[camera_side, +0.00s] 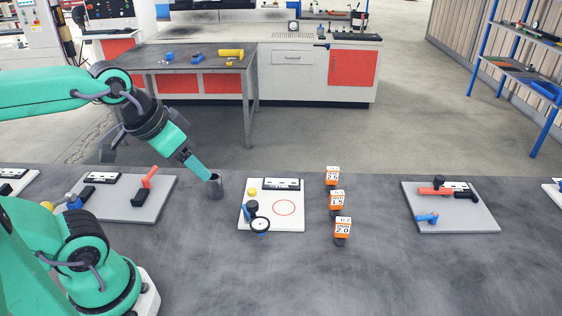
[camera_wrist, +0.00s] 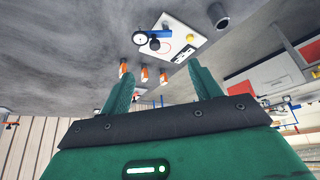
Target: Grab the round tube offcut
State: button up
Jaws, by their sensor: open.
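The round tube offcut is a short, dark grey, hollow cylinder (camera_side: 216,190) standing upright on the dark bench, left of a white board. In the wrist view the tube (camera_wrist: 222,21) is at the top right, beyond my right-hand finger and outside the gap between the fingers. My gripper (camera_side: 205,175) has teal fingers pointing down and right; in the side view their tips overlap the tube's upper left edge. Its fingers (camera_wrist: 157,72) are apart with nothing between them in the wrist view. The side view does not show whether the tips touch the tube.
The white board (camera_side: 258,222) holds a gauge, a yellow piece and a red circle. Several orange-labelled blocks (camera_side: 337,202) stand to its right. A grey tray (camera_side: 122,207) lies left of the tube, another tray (camera_side: 463,221) far right. Bench between the blocks and right tray is clear.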

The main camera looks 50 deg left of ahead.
jog(key=m+g, duration=0.2)
jog(key=g, duration=0.4)
send_over(215, 185)
jog(key=w+a, duration=0.1)
jog(key=a, duration=0.1)
notch_tip(215, 185, down, 16)
jog(key=shift+f, duration=1.35)
jog(key=shift+f, duration=2.6)
grip_shut()
